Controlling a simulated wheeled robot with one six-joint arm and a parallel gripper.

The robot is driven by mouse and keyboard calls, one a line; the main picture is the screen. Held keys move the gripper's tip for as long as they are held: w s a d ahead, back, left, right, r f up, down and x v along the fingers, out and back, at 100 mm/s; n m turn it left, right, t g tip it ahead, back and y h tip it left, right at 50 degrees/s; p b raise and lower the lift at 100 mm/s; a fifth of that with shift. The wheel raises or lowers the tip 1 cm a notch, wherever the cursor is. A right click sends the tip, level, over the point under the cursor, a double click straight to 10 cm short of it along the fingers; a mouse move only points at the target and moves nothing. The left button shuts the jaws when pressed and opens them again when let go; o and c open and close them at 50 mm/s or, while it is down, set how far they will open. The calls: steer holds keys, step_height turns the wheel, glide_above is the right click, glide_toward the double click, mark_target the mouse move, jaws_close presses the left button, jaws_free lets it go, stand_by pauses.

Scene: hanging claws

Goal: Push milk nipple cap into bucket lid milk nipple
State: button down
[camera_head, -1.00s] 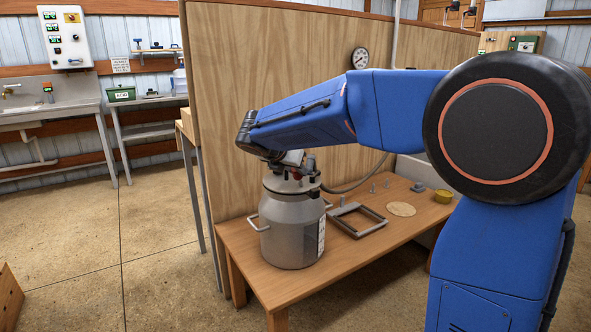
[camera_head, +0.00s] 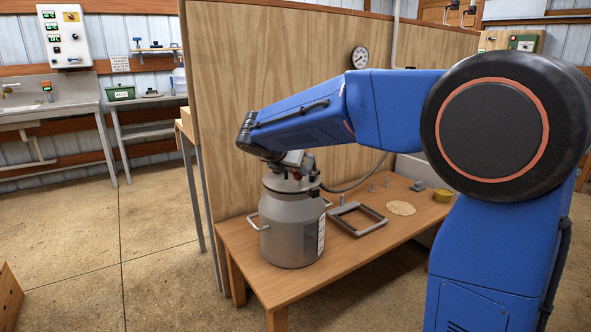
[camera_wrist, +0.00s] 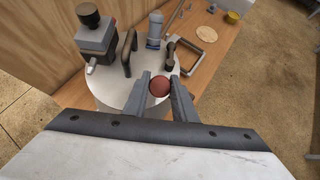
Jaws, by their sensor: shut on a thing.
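The metal milk bucket (camera_head: 292,232) stands upright on the wooden table, with side handles and a lid. The lid (camera_wrist: 110,84) shows in the wrist view as a pale round plate with fittings on it. My gripper (camera_wrist: 160,88) is over the lid's near part, its two fingers on either side of a round dark-red cap (camera_wrist: 160,86). It is shut on this cap. A lid nipple with a dark end (camera_wrist: 170,50) stands just beyond the right finger. Whatever lies under the red cap is hidden, so I cannot tell whether it sits on a nipple.
A dark pulsator-like block (camera_wrist: 95,38), a curved handle (camera_wrist: 129,52) and a grey cylinder (camera_wrist: 155,30) rise from the lid. A grey frame (camera_head: 356,219), a round disc (camera_head: 401,208) and a yellow cup (camera_head: 443,195) lie on the table (camera_head: 345,268). A wooden wall (camera_head: 270,110) stands behind.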

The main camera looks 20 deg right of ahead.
steer(key=shift+w+d+f, duration=0.25)
steer(key=shift+w+f, duration=0.05)
steer(key=shift+f, duration=0.4)
steer(key=shift+w+d+f, duration=0.25)
steer(key=shift+f, duration=0.4)
steer(key=c, duration=1.4)
jaws_free()
steer(key=v, duration=1.7)
steer(key=s+d+f+m+g+y, duration=0.1)
steer(key=s+d+f+m+y, duration=0.1)
steer(key=s+d+f+m, duration=0.45)
steer(key=s+d+f+m+g+y, duration=0.1)
steer(key=s+d+f+m+g, duration=0.15)
steer(key=s+d+m, duration=0.7)
steer(key=s+f+m+y, duration=0.1)
steer(key=s+f+m, duration=0.3)
steer(key=s, duration=0.2)
steer(key=s+a+f+m+y, duration=0.1)
steer(key=s+f+m, duration=0.2)
steer(key=s, duration=0.3)
steer(key=s+f+m+t+y, duration=0.1)
steer(key=s+f+m, duration=0.3)
steer(key=s, duration=0.3)
steer(key=shift+a+f+m+y, duration=0.25)
steer(key=shift+f+m+y, duration=0.05)
steer(key=shift+f, duration=0.25)
